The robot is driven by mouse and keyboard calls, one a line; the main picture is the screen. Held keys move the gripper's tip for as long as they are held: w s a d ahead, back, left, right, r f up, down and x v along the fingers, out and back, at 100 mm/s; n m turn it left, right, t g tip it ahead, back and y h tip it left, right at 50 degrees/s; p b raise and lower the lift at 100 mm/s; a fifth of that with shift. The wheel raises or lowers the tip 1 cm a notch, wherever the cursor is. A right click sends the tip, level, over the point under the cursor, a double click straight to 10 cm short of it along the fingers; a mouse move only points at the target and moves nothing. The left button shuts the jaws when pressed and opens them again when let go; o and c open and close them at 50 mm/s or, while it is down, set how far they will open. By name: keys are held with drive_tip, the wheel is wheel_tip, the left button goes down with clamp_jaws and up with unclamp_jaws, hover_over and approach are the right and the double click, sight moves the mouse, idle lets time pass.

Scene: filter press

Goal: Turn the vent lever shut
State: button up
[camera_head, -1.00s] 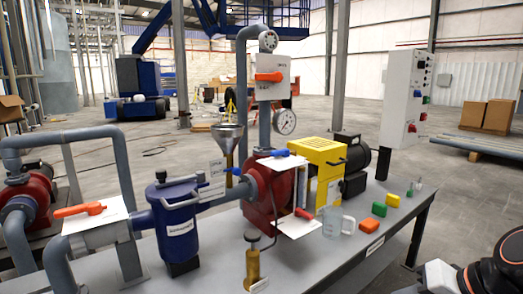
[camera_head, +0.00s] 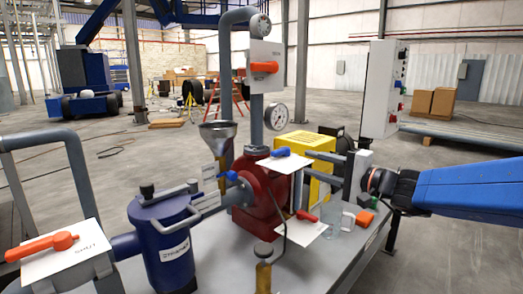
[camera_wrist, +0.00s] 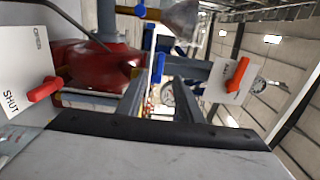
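A blue lever (camera_head: 281,152) lies across a white plate (camera_head: 286,168) on top of the red pump (camera_head: 258,205). A second blue lever (camera_head: 231,175) sits below the metal funnel (camera_head: 217,138). I cannot read which one is the vent. My gripper (camera_head: 311,162) is open and empty, to the right of the pump-top lever, its two fingers reaching left towards it. In the wrist view a blue lever (camera_wrist: 158,68) shows between and beyond the fingertips (camera_wrist: 160,88), with no contact visible. Its plate's lettering is hidden.
A red lever (camera_head: 306,216) sits low on the pump, by a plate marked SHUT in the wrist view (camera_wrist: 14,98). An orange lever (camera_head: 264,67) is on the upper panel, another (camera_head: 42,246) at the left. A gauge (camera_head: 276,117), yellow guard (camera_head: 305,140) and clear mug (camera_head: 332,220) stand close by.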

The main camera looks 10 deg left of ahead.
sight(281, 153)
drive_tip(key=x, duration=1.7)
drive_tip(key=shift+w+a+r, duration=0.1)
drive_tip(key=shift+w+a, duration=0.05)
clamp_jaws()
